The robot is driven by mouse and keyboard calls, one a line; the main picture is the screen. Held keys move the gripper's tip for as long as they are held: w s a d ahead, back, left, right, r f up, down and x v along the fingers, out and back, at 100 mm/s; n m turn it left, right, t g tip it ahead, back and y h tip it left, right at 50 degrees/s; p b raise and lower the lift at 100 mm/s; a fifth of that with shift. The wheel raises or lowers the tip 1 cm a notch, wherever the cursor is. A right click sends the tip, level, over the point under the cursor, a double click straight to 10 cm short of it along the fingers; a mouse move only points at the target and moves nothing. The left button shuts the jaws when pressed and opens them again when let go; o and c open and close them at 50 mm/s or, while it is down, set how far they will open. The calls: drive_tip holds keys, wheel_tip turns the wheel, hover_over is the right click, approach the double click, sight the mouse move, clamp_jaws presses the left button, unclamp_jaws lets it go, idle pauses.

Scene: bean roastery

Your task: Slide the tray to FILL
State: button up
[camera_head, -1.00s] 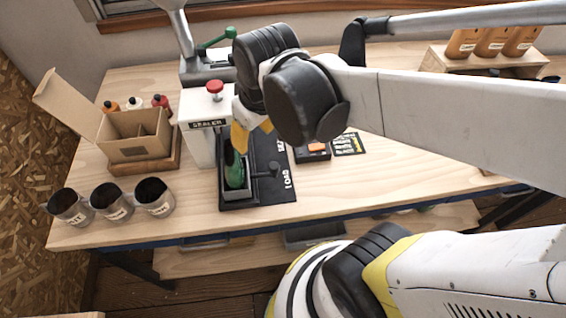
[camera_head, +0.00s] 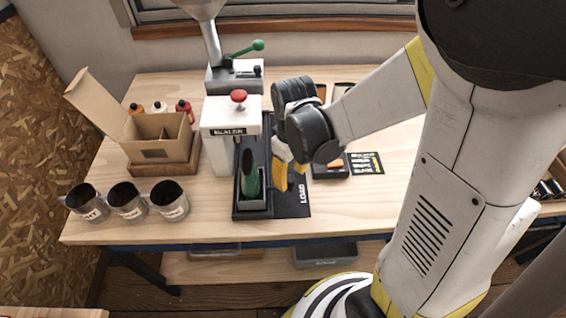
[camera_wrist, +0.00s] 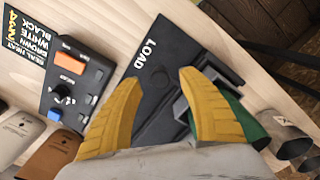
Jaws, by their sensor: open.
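The grey tray (camera_head: 253,206) holds a green pouch (camera_head: 249,182) that stands upright and looks open at the top. It is at the near end of a black track base (camera_head: 297,206), at the LOAD lettering. My gripper (camera_head: 289,188) is just right of the pouch, over the base, yellow fingers pointing down. In the wrist view my gripper (camera_wrist: 158,80) has its fingers spread over the black base. Dark tray parts and the green pouch (camera_wrist: 238,118) lie beside and behind the right finger. The tray's handle is largely hidden by the fingers. No FILL lettering is readable.
A white sealer (camera_head: 222,130) with a red knob stands left of the track, a hopper machine (camera_head: 235,78) with a green lever behind. A control box (camera_head: 330,169) is to the right. Metal cups (camera_head: 126,200) and an open carton (camera_head: 160,135) are left.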

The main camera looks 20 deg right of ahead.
drive_tip(key=shift+f, duration=0.95)
clamp_jaws()
drive_tip(key=shift+w, duration=0.1)
drive_tip(key=w+d, duration=0.2)
drive_tip(key=w, duration=0.6)
drive_tip(key=w+d, duration=0.3)
drive_tip(key=w, duration=0.5)
drive_tip(key=w+d, duration=0.3)
drive_tip(key=w, duration=0.5)
drive_tip(key=shift+w+d+r+b, duration=0.1)
drive_tip(key=shift+w+b, duration=0.25)
drive_tip(key=shift+w, duration=0.05)
